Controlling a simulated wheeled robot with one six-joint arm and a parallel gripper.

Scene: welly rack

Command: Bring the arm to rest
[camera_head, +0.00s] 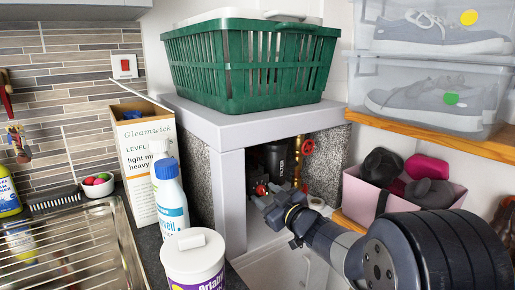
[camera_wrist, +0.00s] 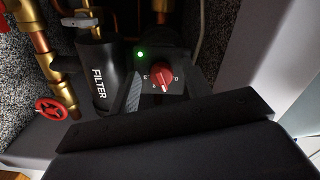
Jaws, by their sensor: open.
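My arm reaches from the lower right of the head view into the open cupboard below the worktop. My gripper (camera_head: 268,203) is at the cupboard opening, in front of the pipes. In the wrist view my gripper (camera_wrist: 163,95) is open, with dark fingers on either side of a red knob (camera_wrist: 162,79) on a black dial. I cannot tell whether the fingers touch the knob. A small green light (camera_wrist: 140,55) glows on the dial's unit.
A black filter housing (camera_wrist: 98,80), brass pipes and a red valve wheel (camera_wrist: 51,109) are close by. Cupboard walls hem the arm in. A green basket (camera_head: 250,65) stands above. A pink box (camera_head: 360,197) of dark items is at the right, bottles and a white tub (camera_head: 193,265) at the left.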

